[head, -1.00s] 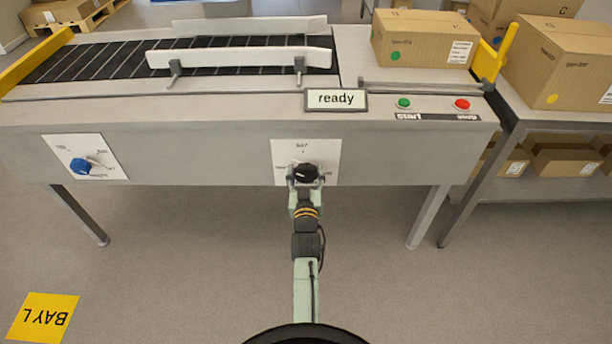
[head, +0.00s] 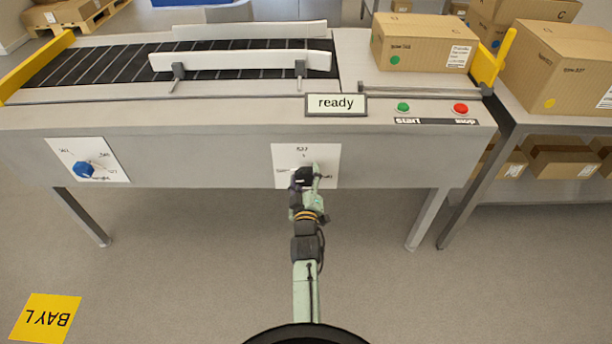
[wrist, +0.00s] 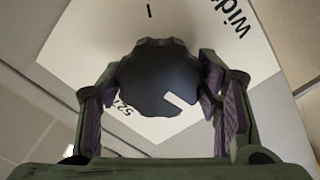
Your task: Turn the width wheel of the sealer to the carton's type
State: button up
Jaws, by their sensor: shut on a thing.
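The width wheel (head: 304,174) is a black knob on a white dial plate (head: 285,154) at the middle of the sealer's front panel. My gripper (head: 305,180) is shut on the wheel and turned at an angle. In the wrist view the wheel (wrist: 150,75) sits between the two fingers of my gripper (wrist: 160,88). Its white mark points to the lower right there; "527" shows at the lower left, and a cut-off "wid" at the upper right. A carton (head: 415,50) with a green dot stands on the sealer's right end; its type print is too small to read surely.
A blue knob (head: 83,170) on its own plate is at the panel's left. More cartons (head: 565,75) stand at the right.

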jog(key=shift+r, duration=0.1)
dwell(0.4)
jog(key=o, duration=1.2)
jog(key=shift+c, duration=0.2)
jog(key=shift+s, duration=0.1)
jog(key=s, duration=0.7)
jog(key=shift+s, duration=0.15)
